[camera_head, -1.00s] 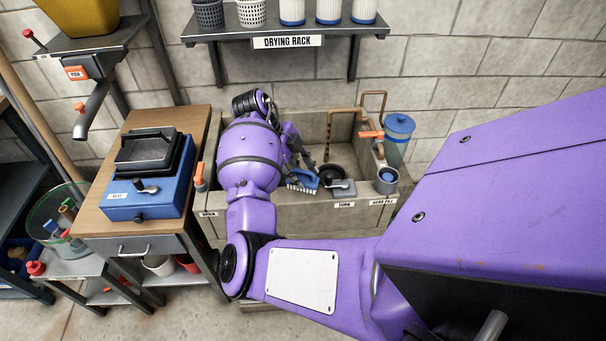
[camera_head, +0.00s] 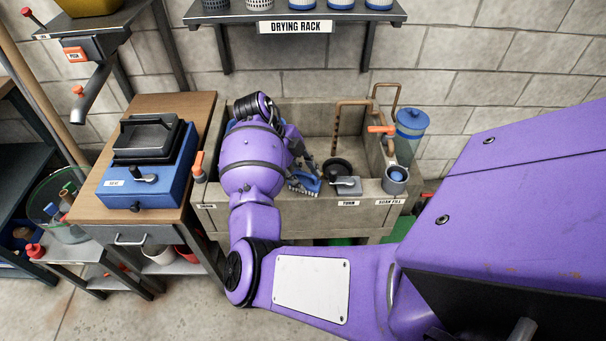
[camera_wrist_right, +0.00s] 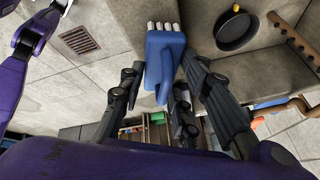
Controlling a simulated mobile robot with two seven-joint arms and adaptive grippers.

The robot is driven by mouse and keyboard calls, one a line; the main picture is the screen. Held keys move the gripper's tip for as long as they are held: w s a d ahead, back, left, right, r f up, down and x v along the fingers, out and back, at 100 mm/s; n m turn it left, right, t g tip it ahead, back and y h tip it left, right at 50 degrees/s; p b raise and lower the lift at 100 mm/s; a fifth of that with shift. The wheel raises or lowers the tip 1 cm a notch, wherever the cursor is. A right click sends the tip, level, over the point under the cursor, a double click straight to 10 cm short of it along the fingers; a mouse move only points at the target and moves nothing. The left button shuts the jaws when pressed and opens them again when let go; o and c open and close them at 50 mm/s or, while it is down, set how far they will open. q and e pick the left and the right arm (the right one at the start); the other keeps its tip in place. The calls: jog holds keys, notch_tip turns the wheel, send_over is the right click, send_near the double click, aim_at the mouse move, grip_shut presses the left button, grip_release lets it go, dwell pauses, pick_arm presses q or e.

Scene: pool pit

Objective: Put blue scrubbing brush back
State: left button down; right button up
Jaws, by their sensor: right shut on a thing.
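The blue scrubbing brush (camera_head: 304,183) has pale bristles and shows at the front part of the sink (camera_head: 240,217) in the head view. In the right wrist view the brush (camera_wrist_right: 164,55) lies between the dark fingers, bristles toward the top of the picture. My right gripper (camera_head: 300,160) is shut on the brush; my purple wrist partly hides it in the head view. I cannot tell whether the brush touches the sink. My left gripper is not clearly visible in either view.
A copper pipe (camera_head: 337,125), a black round fitting (camera_head: 338,168) and a grey cup (camera_head: 396,180) are right of the brush. A blue box (camera_head: 150,185) stands on the wooden bench at left. The drying rack shelf (camera_head: 300,18) hangs above the sink.

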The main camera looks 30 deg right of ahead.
jog(key=shift+w+f, duration=0.1)
jog(key=shift+f, duration=0.1)
jog(key=o, duration=0.8)
jog(key=shift+o, duration=1.5)
jog(key=shift+r, duration=0.4)
pick_arm(q)
jog(key=shift+w+a, duration=0.15)
jog(key=shift+w, duration=0.2)
pick_arm(e)
jog(key=v, duration=1.1)
jog(key=shift+r, duration=0.3)
pick_arm(q)
jog(key=shift+s, duration=0.1)
pick_arm(e)
jog(key=shift+a, duration=0.15)
